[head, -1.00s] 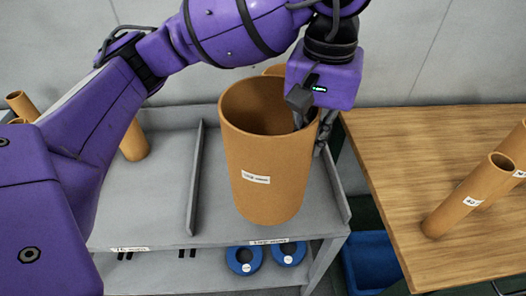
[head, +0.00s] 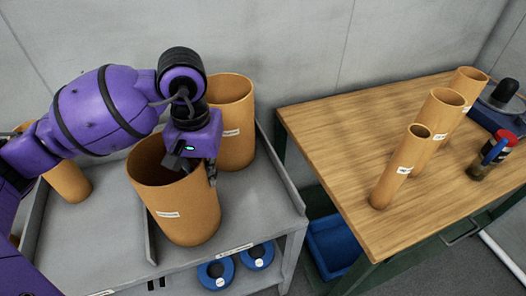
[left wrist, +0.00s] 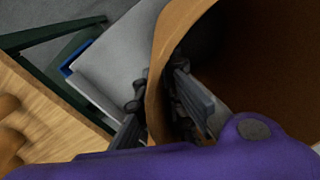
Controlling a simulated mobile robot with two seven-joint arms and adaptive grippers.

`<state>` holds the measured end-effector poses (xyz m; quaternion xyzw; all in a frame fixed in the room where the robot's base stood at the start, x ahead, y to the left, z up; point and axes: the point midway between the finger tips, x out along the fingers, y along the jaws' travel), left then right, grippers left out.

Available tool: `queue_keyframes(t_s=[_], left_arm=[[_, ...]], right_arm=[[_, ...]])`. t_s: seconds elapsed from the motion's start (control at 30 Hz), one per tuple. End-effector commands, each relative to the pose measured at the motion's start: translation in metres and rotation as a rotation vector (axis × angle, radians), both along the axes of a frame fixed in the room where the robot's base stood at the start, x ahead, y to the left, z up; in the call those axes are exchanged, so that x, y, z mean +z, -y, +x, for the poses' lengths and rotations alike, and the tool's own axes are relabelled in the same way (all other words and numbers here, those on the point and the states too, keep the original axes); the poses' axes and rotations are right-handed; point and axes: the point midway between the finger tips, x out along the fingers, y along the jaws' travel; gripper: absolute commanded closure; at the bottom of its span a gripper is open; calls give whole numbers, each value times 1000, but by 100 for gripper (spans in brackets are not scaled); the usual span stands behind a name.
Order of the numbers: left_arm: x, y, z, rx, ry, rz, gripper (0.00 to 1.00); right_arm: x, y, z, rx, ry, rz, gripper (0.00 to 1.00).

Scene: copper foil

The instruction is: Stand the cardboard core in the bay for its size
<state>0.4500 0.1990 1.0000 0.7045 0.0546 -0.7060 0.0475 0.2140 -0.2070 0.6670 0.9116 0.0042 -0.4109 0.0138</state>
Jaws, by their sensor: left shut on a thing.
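A large brown cardboard core (head: 193,212) with a white label is at the front of the grey rack's right bay (head: 262,195). It stands roughly upright beside the divider (head: 150,236) and hides part of it. I cannot tell whether its base touches the shelf. My left gripper (head: 198,172) is shut on its right wall at the rim. In the left wrist view the fingers (left wrist: 160,115) straddle the core's wall (left wrist: 157,75), one inside and one outside. Another large core (head: 233,125) stands behind it in the same bay. My right gripper is not in view.
Slimmer cores (head: 68,180) stand in the left bay. Blue rings (head: 216,272) lie below. A wooden table (head: 330,150) at right holds three narrow cores (head: 403,165), a red-topped container (head: 495,155) and a dark device. A blue bin (head: 333,245) is between.

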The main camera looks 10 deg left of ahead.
Motion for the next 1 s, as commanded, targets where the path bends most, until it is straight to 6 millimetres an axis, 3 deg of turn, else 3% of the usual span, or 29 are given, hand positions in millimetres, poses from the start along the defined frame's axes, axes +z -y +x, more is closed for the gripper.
queue_keyframes(t_s=[0.33,0.37,0.5,0.8,1.0], left_arm=[[-4,-1,0,1,0,1,100],[-4,0,0,1,-1,1,87],[-3,0,0,1,0,0,73],[-1,0,0,1,1,0,73],[22,0,2,0,5,0,73]], right_arm=[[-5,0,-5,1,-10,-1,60],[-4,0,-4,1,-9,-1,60],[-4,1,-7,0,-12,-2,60],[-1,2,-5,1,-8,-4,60],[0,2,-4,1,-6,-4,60]])
